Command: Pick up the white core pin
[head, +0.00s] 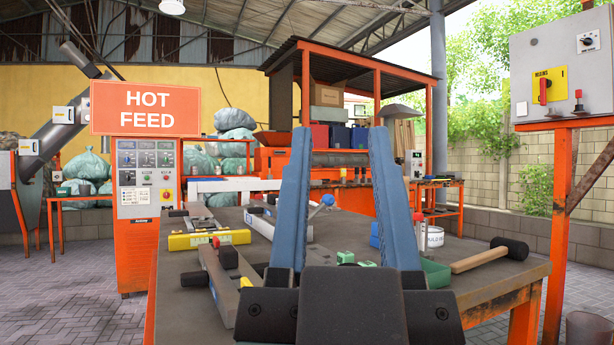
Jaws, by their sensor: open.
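My gripper (340,135) is in the head view, its two long blue fingers wide apart and pointing away from me over the workbench (335,235). Nothing shows held between them. I cannot pick out the white core pin for certain. A long pale bar (262,226) lies on the bench, left of the left finger and partly hidden by it. My gripper body hides the near middle of the bench.
A yellow level (208,240) lies at the bench's left. Small green blocks (346,257) and a blue-knobbed tool (322,206) show between the fingers. A green tray (436,274), white tin (434,238) and black-headed mallet (490,256) are on the right.

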